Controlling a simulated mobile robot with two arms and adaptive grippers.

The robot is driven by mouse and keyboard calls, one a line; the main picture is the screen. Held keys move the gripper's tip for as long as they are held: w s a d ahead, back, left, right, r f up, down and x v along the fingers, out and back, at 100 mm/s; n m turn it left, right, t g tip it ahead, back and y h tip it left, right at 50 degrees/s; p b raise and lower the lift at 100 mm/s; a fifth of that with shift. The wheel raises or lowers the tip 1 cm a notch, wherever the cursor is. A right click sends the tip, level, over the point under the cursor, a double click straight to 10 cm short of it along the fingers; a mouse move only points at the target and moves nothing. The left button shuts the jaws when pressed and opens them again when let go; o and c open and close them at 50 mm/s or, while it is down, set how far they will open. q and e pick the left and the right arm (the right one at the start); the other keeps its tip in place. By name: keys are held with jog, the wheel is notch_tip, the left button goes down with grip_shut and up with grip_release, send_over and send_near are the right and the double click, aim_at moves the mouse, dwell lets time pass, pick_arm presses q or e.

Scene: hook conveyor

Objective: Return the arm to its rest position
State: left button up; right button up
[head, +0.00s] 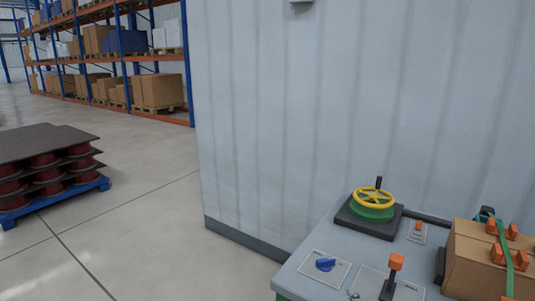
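Neither of my grippers is clearly identifiable in the head view, and no arm of mine shows. A grey control table (300,280) stands at the lower right. On it are a yellow handwheel (374,198) on a green hub and dark base, a blue knob (325,265) on a light plate, a lever with an orange handle (396,262), and a small orange switch (419,226).
A cardboard box (466,260) with orange clips and a green strap is at the right edge of the table. A pale corrugated wall (300,110) rises behind. A blue pallet (60,200) with stacked reels stands left. Shelving (125,60) is at the back left. Open floor (150,220) lies between.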

jog(key=s+d+f+m+g, duration=0.15)
jog(key=s+f+g, duration=0.3)
jog(key=s, duration=0.45)
jog(key=s+d+f+m+g, duration=0.1)
jog(key=s+d+f+g, duration=0.15)
jog(key=s+f, duration=0.45)
jog(key=s+d+f+m+g, duration=0.15)
jog(key=s+f+g, duration=0.35)
jog(key=s, duration=0.5)
notch_tip(320, 180, down, 28)
jog(key=s+n+g, duration=0.1)
jog(key=s, duration=0.2)
jog(key=s+d+f+g, duration=0.1)
jog(key=s+d+f, duration=0.2)
jog(key=s+f, duration=1.1)
jog(key=shift+s+f+h, duration=0.25)
jog(key=shift+s+h, duration=0.15)
jog(key=shift+s, duration=0.45)
